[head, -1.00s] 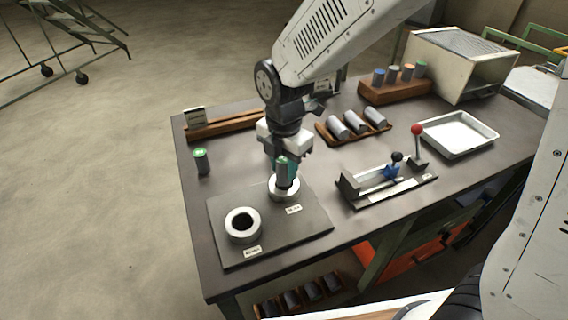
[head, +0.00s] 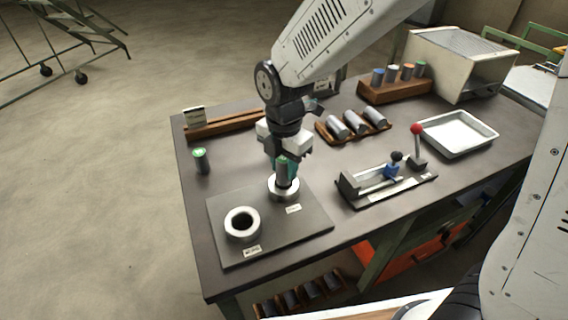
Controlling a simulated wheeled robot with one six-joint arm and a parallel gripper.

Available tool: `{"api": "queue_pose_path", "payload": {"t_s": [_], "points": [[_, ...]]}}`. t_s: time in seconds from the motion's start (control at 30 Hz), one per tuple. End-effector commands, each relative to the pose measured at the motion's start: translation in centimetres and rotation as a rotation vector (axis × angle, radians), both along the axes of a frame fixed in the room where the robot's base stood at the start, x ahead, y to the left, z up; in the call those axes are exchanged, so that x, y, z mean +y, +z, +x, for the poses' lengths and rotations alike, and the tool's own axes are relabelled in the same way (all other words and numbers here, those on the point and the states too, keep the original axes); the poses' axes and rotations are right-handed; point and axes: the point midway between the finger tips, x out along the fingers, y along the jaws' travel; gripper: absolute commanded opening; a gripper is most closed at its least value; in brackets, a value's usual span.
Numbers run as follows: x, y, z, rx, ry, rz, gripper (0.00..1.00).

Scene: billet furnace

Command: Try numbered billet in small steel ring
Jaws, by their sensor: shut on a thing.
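Two steel rings lie on a dark plate (head: 300,222) near the table's left end. The larger-looking ring (head: 253,221) at the front left is empty, with a dark hole. The other, smaller ring (head: 275,194) is at the plate's back right. My gripper (head: 282,170) is directly above this smaller ring, shut on an upright green-topped dark billet (head: 285,183). The billet's lower end is at the ring's opening; I cannot tell how deep it sits. Any number on the billet is too small to read. Another green-topped billet (head: 201,161) stands upright at the table's left edge.
A wooden cradle (head: 328,137) holds three lying billets. A wooden block (head: 375,95) holds several coloured-top billets. A clamp fixture (head: 372,192) with a red-knobbed lever stands right of the plate. A white tray (head: 484,128) and a pale box (head: 440,65) are further right.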

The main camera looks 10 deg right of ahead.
Motion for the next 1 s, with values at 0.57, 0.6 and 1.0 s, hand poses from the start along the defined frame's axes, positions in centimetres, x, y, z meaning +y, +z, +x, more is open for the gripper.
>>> {"api": "queue_pose_path", "payload": {"t_s": [0.57,0.6,1.0], "points": [[0.0,-0.8,0.0,0.000,0.000,0.000,0.00],[0.0,-0.8,0.0,0.000,0.000,0.000,0.00],[0.0,-1.4,0.0,-0.001,0.000,0.001,0.00]]}}
